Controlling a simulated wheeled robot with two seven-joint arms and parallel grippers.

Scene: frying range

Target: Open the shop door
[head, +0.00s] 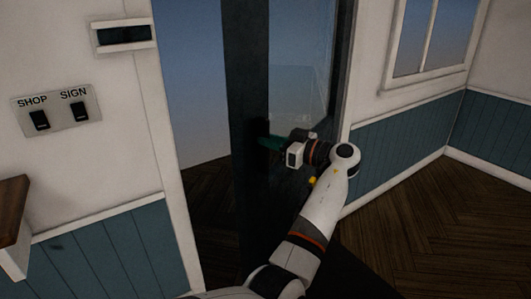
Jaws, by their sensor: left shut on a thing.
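The shop door (246,60) is a dark-framed glass door standing ajar. Its dark upright edge is apart from the white door frame (172,130) on the left, with an open gap between them. Its glass pane (300,70) shows to the right of that edge. My left gripper (268,142) is at the door's upright edge at mid-height, shut on what appears to be the door handle. The handle itself is hidden by the gripper and the dark shade. My right gripper is not in view.
A wall plate (58,110) with SHOP and SIGN switches is on the left wall. A wooden ledge (12,215) juts in at the lower left. A window (425,40) is on the right wall. Wooden floor (420,220) at the right is clear.

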